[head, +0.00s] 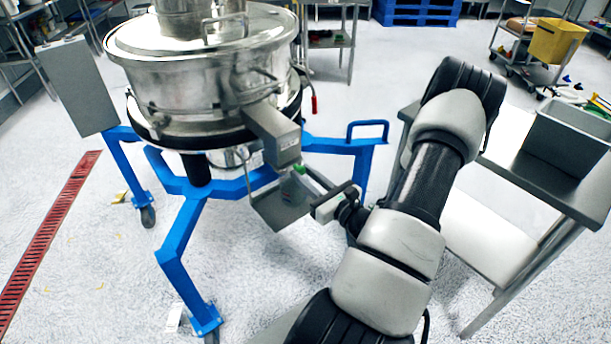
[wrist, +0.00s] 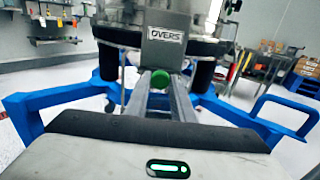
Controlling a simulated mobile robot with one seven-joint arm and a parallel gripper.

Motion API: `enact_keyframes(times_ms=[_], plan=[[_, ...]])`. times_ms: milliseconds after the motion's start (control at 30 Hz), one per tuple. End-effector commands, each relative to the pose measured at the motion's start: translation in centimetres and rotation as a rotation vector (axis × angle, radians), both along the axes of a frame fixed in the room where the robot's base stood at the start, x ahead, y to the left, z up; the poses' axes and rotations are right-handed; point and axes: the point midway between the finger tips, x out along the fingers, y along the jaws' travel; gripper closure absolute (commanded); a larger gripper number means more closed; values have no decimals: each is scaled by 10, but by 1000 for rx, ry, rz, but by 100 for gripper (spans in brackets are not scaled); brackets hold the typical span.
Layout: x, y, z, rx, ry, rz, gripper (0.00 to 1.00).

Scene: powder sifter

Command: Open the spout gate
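The metal spout (head: 272,135) slopes down from the right front of the round steel sifter (head: 205,80). In the wrist view the spout (wrist: 165,42) carries an OVERS label. A green knob (head: 298,169) sits at its lower end and also shows in the wrist view (wrist: 160,79). My gripper (head: 308,176) reaches the knob from the lower right. In the wrist view its two grey fingers lie close along both sides of the knob, with only a narrow gap between them. They look shut on it, though the contact is partly hidden.
A blue wheeled frame (head: 185,245) carries the sifter, with a bar (head: 368,130) rising close behind my gripper. A grey box (head: 77,85) is mounted at the left. A steel table (head: 525,160) with a grey bin (head: 568,140) stands at the right.

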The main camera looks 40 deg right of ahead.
Motion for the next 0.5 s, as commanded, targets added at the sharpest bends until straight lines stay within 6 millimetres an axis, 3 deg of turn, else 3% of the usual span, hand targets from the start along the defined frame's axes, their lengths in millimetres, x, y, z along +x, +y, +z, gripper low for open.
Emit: enact_keyframes(times_ms=[200, 500], plan=[[-3, -1, 0, 0, 1, -1, 100], [-46, -1, 0, 0, 2, -2, 100]])
